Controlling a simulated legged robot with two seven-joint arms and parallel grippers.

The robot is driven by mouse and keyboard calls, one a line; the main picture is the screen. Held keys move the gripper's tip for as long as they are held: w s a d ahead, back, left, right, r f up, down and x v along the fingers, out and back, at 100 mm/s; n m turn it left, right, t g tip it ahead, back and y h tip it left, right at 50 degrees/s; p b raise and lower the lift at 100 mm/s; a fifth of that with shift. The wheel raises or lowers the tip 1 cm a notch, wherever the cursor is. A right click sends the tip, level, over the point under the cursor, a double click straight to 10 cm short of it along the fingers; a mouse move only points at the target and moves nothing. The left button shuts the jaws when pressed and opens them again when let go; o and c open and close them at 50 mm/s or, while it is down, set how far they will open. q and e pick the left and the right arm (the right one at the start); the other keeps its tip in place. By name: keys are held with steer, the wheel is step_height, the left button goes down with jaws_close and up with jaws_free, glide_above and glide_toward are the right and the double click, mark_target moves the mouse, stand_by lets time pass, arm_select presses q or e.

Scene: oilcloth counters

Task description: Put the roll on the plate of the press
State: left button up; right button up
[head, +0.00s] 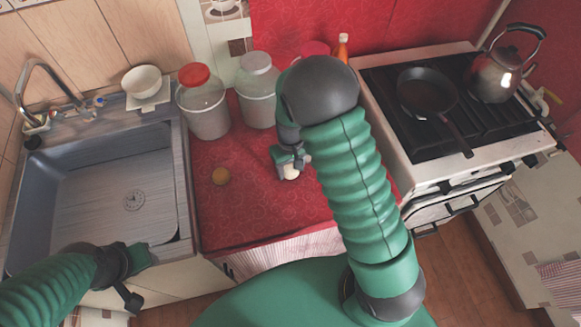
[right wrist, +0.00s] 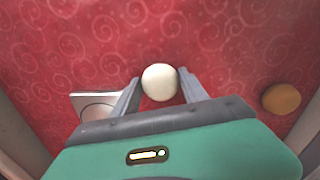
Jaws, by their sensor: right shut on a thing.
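My right gripper (head: 290,164) is low over the red counter, its fingers on both sides of a white ball (right wrist: 160,82) and shut on it. The ball also shows in the head view (head: 291,173). An orange-brown round piece (head: 221,176) lies apart on the counter; it also shows in the right wrist view (right wrist: 281,98). I cannot tell for sure which is the roll. A pale square piece with a round plate, likely the press (right wrist: 93,98), is partly hidden behind the right gripper; in the head view my arm hides it. My left gripper (head: 135,262) is by the sink's front edge, jaws unclear.
A red-lidded canister (head: 205,108) and a grey-lidded canister (head: 258,95) stand at the back of the red counter (head: 240,215). The sink (head: 115,200) is at left. The stove with a pan (head: 425,95) and kettle (head: 495,72) is at right. The counter's front left is clear.

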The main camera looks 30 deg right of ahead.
steer(key=shift+w+d, duration=0.1)
steer(key=shift+d, duration=0.1)
steer(key=o, duration=1.1)
steer(key=shift+d+f, duration=0.1)
steer(key=shift+d, duration=0.05)
steer(key=shift+o, duration=1.2)
steer(key=shift+a, duration=0.2)
